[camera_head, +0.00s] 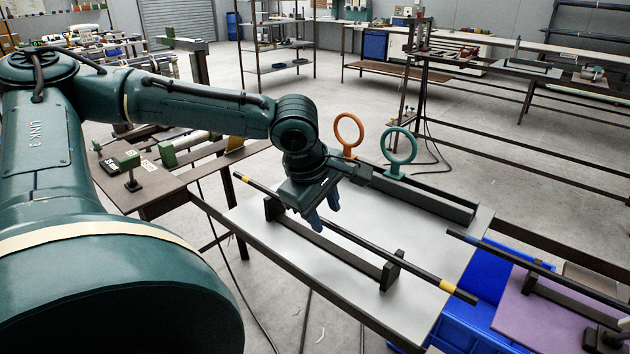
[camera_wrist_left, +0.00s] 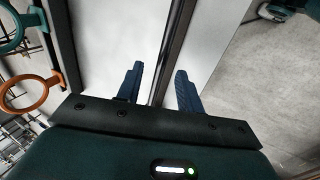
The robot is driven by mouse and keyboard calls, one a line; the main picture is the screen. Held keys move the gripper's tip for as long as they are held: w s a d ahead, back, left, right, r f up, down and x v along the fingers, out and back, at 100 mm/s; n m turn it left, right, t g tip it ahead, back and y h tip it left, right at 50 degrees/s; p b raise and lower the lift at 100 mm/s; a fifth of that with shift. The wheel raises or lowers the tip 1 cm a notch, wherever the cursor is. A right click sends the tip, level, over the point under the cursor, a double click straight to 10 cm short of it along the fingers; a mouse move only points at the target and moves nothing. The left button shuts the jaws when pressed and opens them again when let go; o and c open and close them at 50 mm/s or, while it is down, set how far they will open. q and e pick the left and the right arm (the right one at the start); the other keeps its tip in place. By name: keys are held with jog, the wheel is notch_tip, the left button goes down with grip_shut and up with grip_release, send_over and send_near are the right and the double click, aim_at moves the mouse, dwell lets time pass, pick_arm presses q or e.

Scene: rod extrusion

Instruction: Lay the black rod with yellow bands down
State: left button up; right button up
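The black rod with yellow bands (camera_head: 355,236) lies slantwise above the light table. It appears to rest in two dark upright supports, the near one (camera_head: 392,271) and the far one (camera_head: 273,208). One yellow band is near each end. My left gripper (camera_head: 317,221) points down over the rod between the supports. In the left wrist view its two blue fingers (camera_wrist_left: 160,86) are apart, with the dark rod (camera_wrist_left: 178,40) running between them and gaps showing on both sides. Part of the rod is hidden behind the gripper. My right gripper does not show.
An orange ring (camera_head: 348,134) and a teal ring (camera_head: 399,152) stand behind the gripper by a dark channel (camera_head: 430,196). Another black rod (camera_head: 540,268) lies over a purple surface (camera_head: 535,322) at right, near a blue bin (camera_head: 462,322). The light tabletop (camera_head: 250,222) is bare around the supports.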

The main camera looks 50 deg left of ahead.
pick_arm(q)
jog(key=p+v, duration=0.1)
jog(key=v, duration=1.1)
dwell(0.4)
